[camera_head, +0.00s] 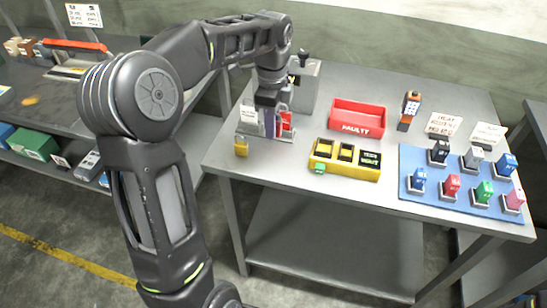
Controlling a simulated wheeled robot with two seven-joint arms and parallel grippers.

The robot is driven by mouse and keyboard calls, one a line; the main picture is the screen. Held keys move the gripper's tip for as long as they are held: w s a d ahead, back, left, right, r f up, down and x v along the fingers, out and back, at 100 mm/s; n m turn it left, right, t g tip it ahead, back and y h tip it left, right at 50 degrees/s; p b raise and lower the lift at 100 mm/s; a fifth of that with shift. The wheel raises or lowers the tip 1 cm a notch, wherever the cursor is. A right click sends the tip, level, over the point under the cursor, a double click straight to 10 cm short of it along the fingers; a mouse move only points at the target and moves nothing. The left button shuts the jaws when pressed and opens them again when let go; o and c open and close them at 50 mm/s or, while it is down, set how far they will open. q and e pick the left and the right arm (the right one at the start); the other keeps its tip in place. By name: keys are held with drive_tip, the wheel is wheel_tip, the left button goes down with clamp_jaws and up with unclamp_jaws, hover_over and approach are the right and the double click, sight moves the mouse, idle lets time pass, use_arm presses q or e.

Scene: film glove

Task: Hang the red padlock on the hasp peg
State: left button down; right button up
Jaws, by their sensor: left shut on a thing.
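My left gripper (271,115) reaches down at the left end of the grey table, over a low grey stand (258,136). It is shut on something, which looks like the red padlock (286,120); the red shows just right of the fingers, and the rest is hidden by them. I cannot make out the hasp peg or tell whether the padlock touches the stand. A yellow padlock-like piece (241,148) is at the stand's front left. My right gripper is not in view.
A grey box (306,88) stands behind the gripper. A red FAULTY tray (357,117) and a yellow compartment tray (346,170) are to the right. A blue mat (408,160) holds several coloured padlocks at the far right. The front middle of the table (290,190) is clear.

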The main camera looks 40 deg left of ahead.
use_arm(q)
hover_over(273, 160)
wheel_tip(273, 160, down, 5)
drive_tip(key=shift+a+p, duration=0.1)
drive_tip(key=shift+p, duration=0.2)
wheel_tip(273, 160, down, 4)
drive_tip(key=shift+r+p, duration=0.1)
drive_tip(key=shift+p, duration=0.6)
drive_tip(key=shift+f, duration=0.35)
